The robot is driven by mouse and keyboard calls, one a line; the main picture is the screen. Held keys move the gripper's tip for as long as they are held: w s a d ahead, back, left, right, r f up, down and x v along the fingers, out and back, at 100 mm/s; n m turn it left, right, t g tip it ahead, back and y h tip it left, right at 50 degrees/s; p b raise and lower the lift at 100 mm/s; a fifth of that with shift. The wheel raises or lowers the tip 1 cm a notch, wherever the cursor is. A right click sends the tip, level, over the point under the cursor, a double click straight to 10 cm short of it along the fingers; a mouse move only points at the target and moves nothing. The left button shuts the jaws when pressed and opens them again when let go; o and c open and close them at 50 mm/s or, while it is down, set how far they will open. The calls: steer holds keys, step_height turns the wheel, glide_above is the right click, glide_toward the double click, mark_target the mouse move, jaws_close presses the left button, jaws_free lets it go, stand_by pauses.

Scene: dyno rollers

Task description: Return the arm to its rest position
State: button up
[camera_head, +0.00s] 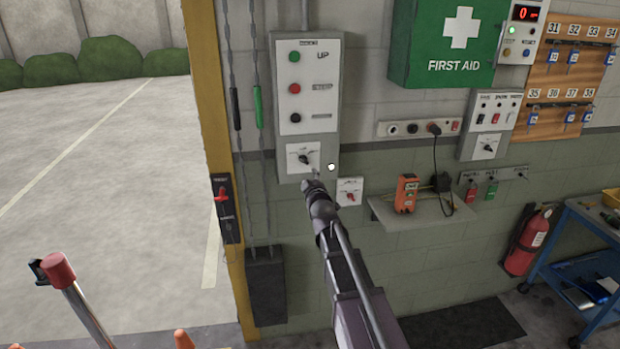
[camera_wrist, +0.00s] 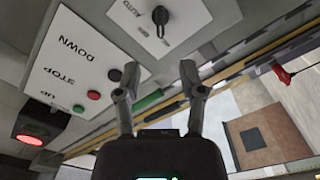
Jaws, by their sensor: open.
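My arm (camera_head: 350,290) reaches up from the bottom of the head view towards the wall control box (camera_head: 308,110). My gripper (camera_head: 316,186) is at the box's lower edge in that view, just below the rotary selector (camera_head: 304,158). In the wrist view my gripper (camera_wrist: 157,85) is open, its two fingers spread with nothing between them. Beyond the fingers is the box's face with UP, STOP and DOWN buttons (camera_wrist: 94,95) and the AUTO selector (camera_wrist: 160,15). I cannot tell whether a finger touches the box.
A small red-switch box (camera_head: 349,192) and a shelf (camera_head: 420,211) with an orange device (camera_head: 405,193) are right of my gripper. Chains (camera_head: 258,120) hang left of the control box. A red-capped post (camera_head: 60,272) and cones stand lower left. The doorway opens onto clear pavement.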

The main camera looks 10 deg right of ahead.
steer(key=s+f+m+g, duration=0.6)
steer(key=s+f+g, duration=0.3)
steer(key=s+f, duration=0.55)
steer(key=s+f+m+g, duration=0.2)
steer(key=s+g, duration=0.2)
steer(key=s, duration=0.5)
steer(key=s+f+m+g+b, duration=0.1)
steer(key=s+g, duration=0.4)
steer(key=s, duration=0.5)
step_height(320, 180, down, 3)
steer(key=shift+r+m+b, duration=0.15)
steer(key=shift+m+b, duration=0.15)
steer(key=shift+m, duration=0.3)
